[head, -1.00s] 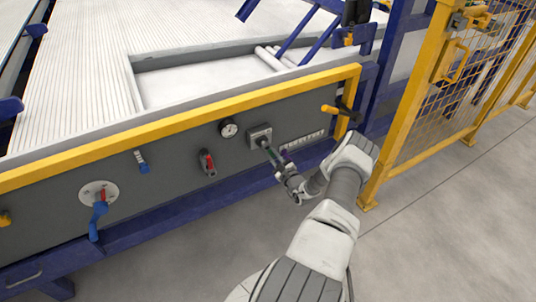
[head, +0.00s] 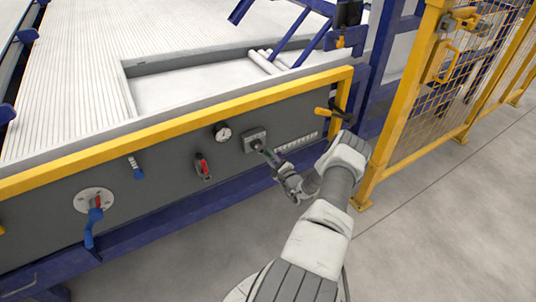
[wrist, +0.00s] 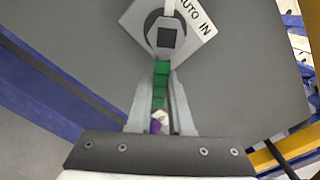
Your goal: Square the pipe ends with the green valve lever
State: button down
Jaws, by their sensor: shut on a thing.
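The green valve lever (head: 266,153) sticks out from a square grey plate (head: 255,141) on the dark front panel, pointing down and to the right. My gripper (head: 272,157) is at the lever's outer part. In the wrist view, the two fingers of my gripper (wrist: 161,80) are closed along both sides of the green lever (wrist: 161,72), below its round hub. A small purple and white part shows between the fingers near the palm. White pipes (head: 264,62) lie at an angle in the recessed tray at the back; their far parts are hidden by blue bars.
Left of the lever are a gauge (head: 221,132), a red lever (head: 203,167) and blue handles (head: 136,168). A yellow handle (head: 322,111) is at the right. A yellow rail (head: 180,125) runs above the panel. A yellow mesh fence (head: 450,85) stands right of my arm.

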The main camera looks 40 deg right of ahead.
jog(key=c, duration=0.8)
grip_release()
jog(key=p+v, duration=0.3)
jog(key=v, duration=1.4)
jog(key=shift+s+a, duration=0.1)
jog(key=shift+s, duration=0.1)
